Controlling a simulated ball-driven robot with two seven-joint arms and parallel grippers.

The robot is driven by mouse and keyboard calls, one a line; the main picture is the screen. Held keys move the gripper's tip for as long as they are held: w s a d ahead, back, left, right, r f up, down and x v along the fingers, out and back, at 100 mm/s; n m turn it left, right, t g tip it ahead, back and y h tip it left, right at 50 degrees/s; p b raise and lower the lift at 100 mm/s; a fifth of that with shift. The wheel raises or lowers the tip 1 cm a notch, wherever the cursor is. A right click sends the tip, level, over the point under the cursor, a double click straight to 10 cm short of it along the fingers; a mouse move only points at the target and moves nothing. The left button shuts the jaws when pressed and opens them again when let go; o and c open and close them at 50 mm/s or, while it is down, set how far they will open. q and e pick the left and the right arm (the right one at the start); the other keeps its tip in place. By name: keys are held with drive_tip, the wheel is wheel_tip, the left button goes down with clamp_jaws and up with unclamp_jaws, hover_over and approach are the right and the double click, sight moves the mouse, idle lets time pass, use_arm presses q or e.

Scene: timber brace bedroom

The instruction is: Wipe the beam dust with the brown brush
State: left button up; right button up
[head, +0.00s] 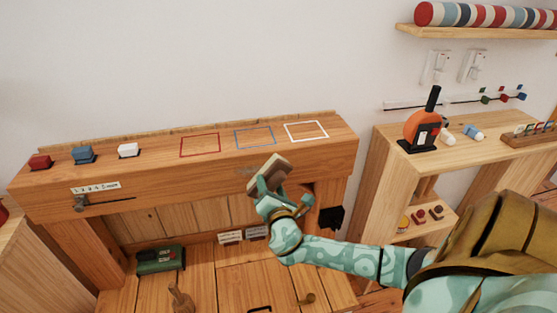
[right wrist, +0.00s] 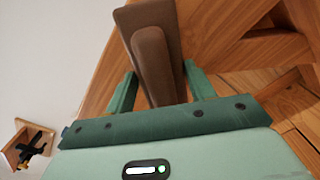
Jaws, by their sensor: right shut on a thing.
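The brown brush (head: 279,167) is held in my right gripper (head: 270,188), in front of the beam's (head: 215,167) front face, right of its middle. In the right wrist view the brush (right wrist: 155,60) sits between the two green fingers of the right gripper (right wrist: 160,90), its long brown body pointing away from the palm. A faint greyish patch, which looks like dust (head: 247,171), shows on the beam's front face just left of the brush. Whether the brush touches the beam I cannot tell. My left gripper is not in view.
A side shelf (head: 385,165) at right carries an orange-and-black object (head: 422,125). A green box (head: 160,259) lies below.

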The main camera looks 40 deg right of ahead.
sight(252, 191)
drive_tip(key=shift+w+a, duration=0.45)
drive_tip(key=shift+a, duration=0.3)
drive_tip(key=shift+w+a, duration=0.45)
drive_tip(key=shift+a, duration=0.35)
drive_tip(key=shift+w+a, duration=0.45)
drive_tip(key=shift+a, duration=0.3)
drive_tip(key=w+a, duration=0.2)
drive_tip(key=a, duration=0.1)
drive_tip(key=shift+b, duration=0.35)
drive_tip(key=shift+p+v, duration=1.05)
drive_tip(key=shift+v, duration=1.95)
